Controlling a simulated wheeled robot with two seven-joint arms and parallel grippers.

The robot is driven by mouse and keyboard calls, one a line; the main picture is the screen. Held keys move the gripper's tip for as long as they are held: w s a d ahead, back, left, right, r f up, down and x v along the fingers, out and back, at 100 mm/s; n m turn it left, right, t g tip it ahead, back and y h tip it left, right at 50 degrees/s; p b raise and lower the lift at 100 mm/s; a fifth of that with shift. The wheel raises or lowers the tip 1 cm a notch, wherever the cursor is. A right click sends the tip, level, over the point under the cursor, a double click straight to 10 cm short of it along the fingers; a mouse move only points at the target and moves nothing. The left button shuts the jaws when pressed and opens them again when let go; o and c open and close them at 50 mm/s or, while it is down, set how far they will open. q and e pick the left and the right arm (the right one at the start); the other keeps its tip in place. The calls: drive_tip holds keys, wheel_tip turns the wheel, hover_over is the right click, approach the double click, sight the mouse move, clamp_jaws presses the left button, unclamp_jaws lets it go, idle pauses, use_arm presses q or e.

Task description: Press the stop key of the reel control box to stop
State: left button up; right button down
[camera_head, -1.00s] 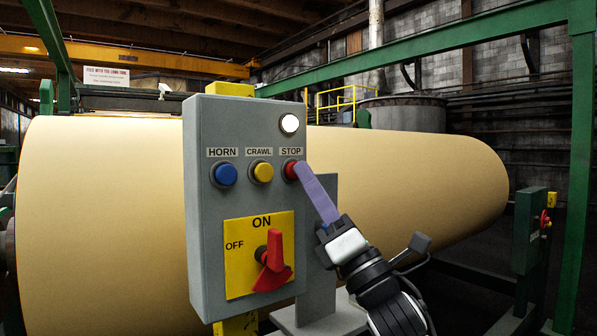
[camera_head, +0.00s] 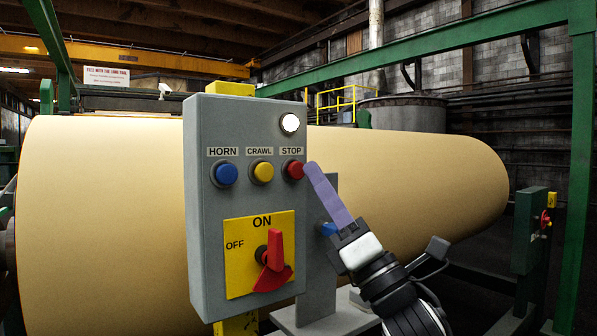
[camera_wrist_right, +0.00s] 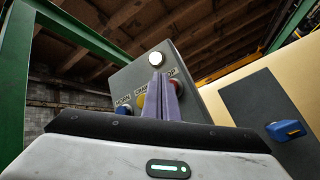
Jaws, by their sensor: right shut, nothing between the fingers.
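The grey reel control box (camera_head: 240,204) stands in front of the large tan reel (camera_head: 100,220). Its red stop key (camera_head: 293,170) sits at the right end of the key row, under the STOP label, and shows partly behind my fingers in the wrist view (camera_wrist_right: 174,84). A round lamp (camera_head: 289,123) above it shows bright white. My right gripper (camera_head: 309,168) is shut and empty, its purple fingers pointing up-left. The fingertips are beside the stop key's right edge in the head view; I cannot tell whether they touch it. My left gripper is not in view.
The blue horn key (camera_head: 225,174) and yellow crawl key (camera_head: 262,172) are left of the stop key. A red rotary switch (camera_head: 273,258) on a yellow plate is below. A grey post (camera_head: 318,285) with a blue part (camera_head: 328,229) stands close to my right gripper.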

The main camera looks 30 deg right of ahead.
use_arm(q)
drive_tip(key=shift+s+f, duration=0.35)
use_arm(e)
drive_tip(key=s, duration=0.4)
drive_tip(key=shift+s+d, duration=0.15)
drive_tip(key=shift+s, duration=0.05)
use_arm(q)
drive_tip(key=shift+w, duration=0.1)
